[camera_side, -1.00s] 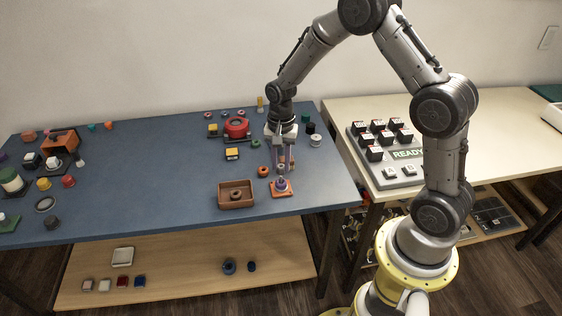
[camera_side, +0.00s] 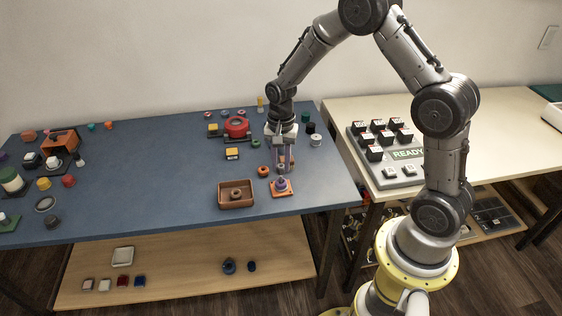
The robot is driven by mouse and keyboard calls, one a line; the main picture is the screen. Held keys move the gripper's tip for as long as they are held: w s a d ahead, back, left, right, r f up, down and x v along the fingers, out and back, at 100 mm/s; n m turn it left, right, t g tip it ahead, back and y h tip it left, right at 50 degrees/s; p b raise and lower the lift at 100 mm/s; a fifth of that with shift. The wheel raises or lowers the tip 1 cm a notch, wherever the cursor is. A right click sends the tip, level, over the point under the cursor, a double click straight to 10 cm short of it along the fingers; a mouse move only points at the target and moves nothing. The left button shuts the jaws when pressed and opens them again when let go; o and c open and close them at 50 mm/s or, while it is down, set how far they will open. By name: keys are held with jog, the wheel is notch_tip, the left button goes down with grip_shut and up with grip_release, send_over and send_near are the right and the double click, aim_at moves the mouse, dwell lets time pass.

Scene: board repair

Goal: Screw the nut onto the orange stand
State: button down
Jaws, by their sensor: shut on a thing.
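The orange stand (camera_side: 289,190) is a flat square base with a purple and pale post, near the front right edge of the blue table. My gripper (camera_side: 284,169) points straight down just above the stand's post. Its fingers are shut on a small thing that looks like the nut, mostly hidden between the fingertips. Whether the held nut touches the top of the post cannot be told at this size.
A brown open box (camera_side: 222,202) with a dark ring in it stands left of the stand. An orange ring (camera_side: 263,171) lies close to my gripper. A red round part (camera_side: 237,128) and small jars (camera_side: 316,140) are further back.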

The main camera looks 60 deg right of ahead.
aim_at(281, 177)
jog(key=shift+f, duration=1.5)
dwell(1.8)
dwell(0.4)
jog(key=c, duration=0.6)
grip_release()
grip_shut()
jog(key=m, duration=1.2)
jog(key=shift+m, duration=0.3)
